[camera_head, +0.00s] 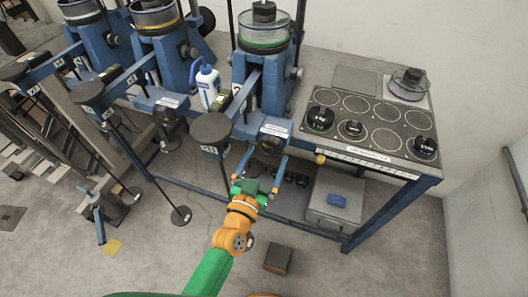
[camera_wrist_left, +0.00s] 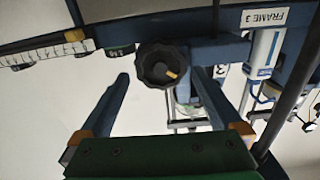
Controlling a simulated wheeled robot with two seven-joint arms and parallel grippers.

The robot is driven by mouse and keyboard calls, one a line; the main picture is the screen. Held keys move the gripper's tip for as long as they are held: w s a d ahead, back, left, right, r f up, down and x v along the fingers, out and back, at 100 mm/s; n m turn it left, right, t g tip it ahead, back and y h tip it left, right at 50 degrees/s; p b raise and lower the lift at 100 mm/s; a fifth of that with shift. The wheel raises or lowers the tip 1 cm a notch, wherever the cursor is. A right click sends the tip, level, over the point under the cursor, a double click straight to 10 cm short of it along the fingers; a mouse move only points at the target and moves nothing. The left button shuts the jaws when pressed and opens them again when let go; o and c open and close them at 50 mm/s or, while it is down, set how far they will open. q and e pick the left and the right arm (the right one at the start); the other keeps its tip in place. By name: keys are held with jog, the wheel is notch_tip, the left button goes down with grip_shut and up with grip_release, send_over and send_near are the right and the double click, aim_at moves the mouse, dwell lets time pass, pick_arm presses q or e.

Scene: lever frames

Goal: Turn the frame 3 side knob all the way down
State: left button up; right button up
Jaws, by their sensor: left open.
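The frame 3 side knob (camera_wrist_left: 162,64) is a round black knob with a scalloped rim and an orange mark on its face, in the upper middle of the left wrist view. In the head view it shows as a dark knob (camera_head: 268,146) on the front of the blue frame 3 (camera_head: 246,92). My left gripper (camera_head: 265,162) is open, with its blue fingers pointing at the knob. In the left wrist view the gripper (camera_wrist_left: 166,82) has one finger on each side, apart from the knob and just short of it. My right gripper is out of view.
A "FRAME 3" label (camera_wrist_left: 264,17) is beside the knob. A round dark lever pad (camera_head: 211,129) stands just left of it. A blue-legged table with a black plate (camera_head: 370,140) of weights is to the right. A grey case (camera_head: 335,199) lies beneath it.

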pick_arm(q)
jog(key=shift+x, duration=1)
jog(key=shift+s, duration=0.15)
jog(key=shift+c, duration=1.1)
jog(key=shift+a, duration=0.1)
jog(key=c, duration=0.9)
jog(key=n, duration=0.5)
jog(key=o, duration=1.1)
jog(key=shift+f, duration=0.1)
jog(key=v, duration=0.7)
